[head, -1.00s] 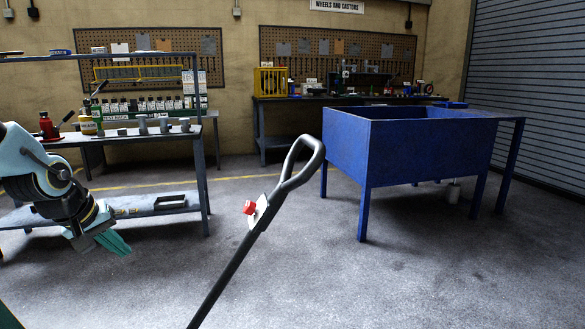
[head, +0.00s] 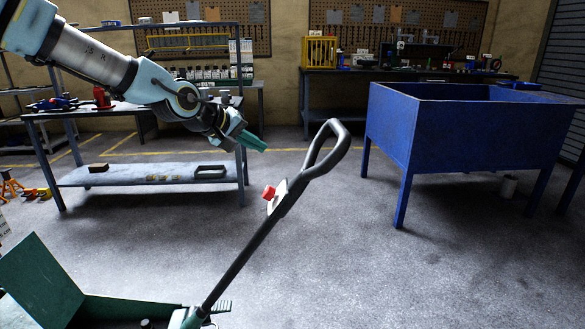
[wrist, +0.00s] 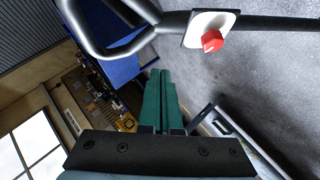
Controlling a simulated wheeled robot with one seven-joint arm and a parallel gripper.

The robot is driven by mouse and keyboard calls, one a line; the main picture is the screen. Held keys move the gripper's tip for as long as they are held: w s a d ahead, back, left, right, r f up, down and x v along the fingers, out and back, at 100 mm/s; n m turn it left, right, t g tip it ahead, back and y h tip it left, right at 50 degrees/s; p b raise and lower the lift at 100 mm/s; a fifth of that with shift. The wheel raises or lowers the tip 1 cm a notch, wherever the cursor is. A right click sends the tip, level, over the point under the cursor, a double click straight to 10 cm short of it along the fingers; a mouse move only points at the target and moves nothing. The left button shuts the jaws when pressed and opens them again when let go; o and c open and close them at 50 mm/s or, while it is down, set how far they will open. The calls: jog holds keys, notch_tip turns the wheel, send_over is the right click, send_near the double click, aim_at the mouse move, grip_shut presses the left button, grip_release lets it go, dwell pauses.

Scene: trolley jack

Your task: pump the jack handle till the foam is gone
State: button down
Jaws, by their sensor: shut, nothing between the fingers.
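The jack handle (head: 240,258) is a long dark bar that rises at a tilt to a loop grip (head: 328,148). A red knob (head: 269,192) sits on a pale plate below the loop. My gripper (head: 262,147) has green fingers, shut and empty, a little to the left of the loop and apart from it. In the wrist view the green fingers (wrist: 158,85) lie together, with the handle's loop (wrist: 105,40) and the red knob (wrist: 212,41) beyond them. The green jack body (head: 130,308) shows at the lower left, partly cut off. No foam can be made out.
A blue tub on legs (head: 470,135) stands at the right. A grey workbench with a lower shelf (head: 130,176) stands at the left behind my arm. Orange stands (head: 10,184) are at the far left. The floor around the handle is clear.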

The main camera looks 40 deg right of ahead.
send_over(291, 187)
jog(key=w+a, duration=0.1)
jog(key=w, duration=0.1)
jog(key=f, duration=0.6)
jog(key=shift+a+b, duration=0.2)
jog(key=shift+b, duration=0.1)
jog(key=shift+s+d+f, duration=0.4)
jog(key=shift+s+f, duration=0.3)
jog(key=shift+f, duration=0.1)
jog(key=shift+s+d+f, duration=0.25)
jog(key=shift+s+f, duration=0.1)
jog(key=shift+f, duration=0.15)
